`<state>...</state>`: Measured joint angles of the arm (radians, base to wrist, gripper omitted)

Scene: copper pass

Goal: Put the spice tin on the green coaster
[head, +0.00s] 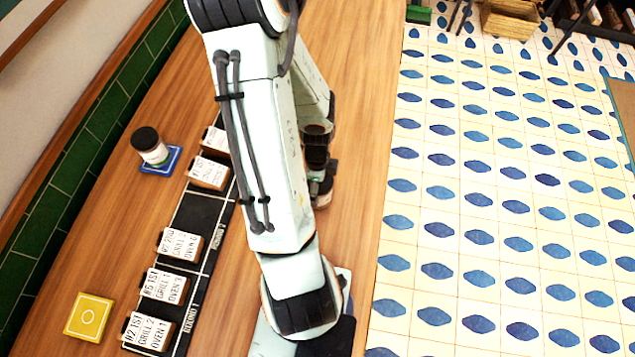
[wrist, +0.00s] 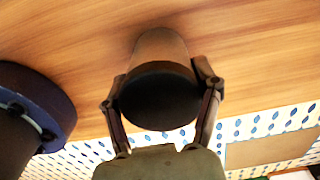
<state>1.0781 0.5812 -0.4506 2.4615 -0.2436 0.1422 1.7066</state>
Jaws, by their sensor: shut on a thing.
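My gripper (wrist: 163,82) is shut on a round tin (wrist: 158,98) with a dark end and a brownish side, one finger on each side of it. In the head view my gripper (head: 319,168) is partly hidden behind my arm, and a small part of the held tin (head: 325,192) shows below it, over the right part of the wooden counter. I cannot tell whether the tin touches the wood. A second dark-lidded jar (head: 150,147) with a pale label stands upright on a blue coaster (head: 173,163) at left. No green coaster shows in either view; my arm hides part of the counter.
A yellow coaster (head: 90,318) lies empty at the lower left. A black rail (head: 195,208) with several printed ticket blocks (head: 163,286) runs along the counter (head: 345,70). A green tiled wall (head: 100,125) bounds the left; patterned floor (head: 500,190) lies beyond the right edge.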

